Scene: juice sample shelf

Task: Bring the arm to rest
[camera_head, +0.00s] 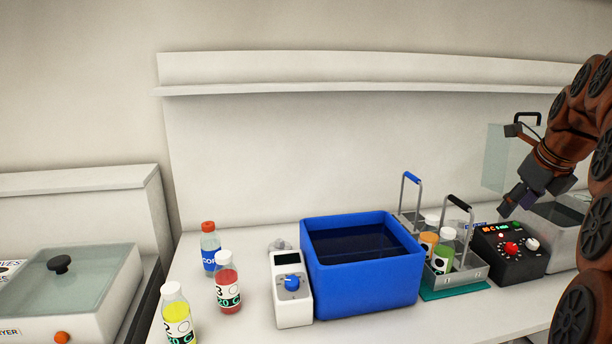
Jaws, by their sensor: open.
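My gripper (513,201) hangs at the right of the head view, at the end of my brown arm. It points down and to the left, above the black control box (509,254), and appears apart from it. The jaws are small and dark in this view; they are open, and I see nothing held between them. My arm comes in from the right edge and hides part of what stands behind it.
A blue tub (362,277) of dark liquid stands mid-counter. Right of it are bottle carriers (473,264) with upright handles. A grey bath (566,236) stands right.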

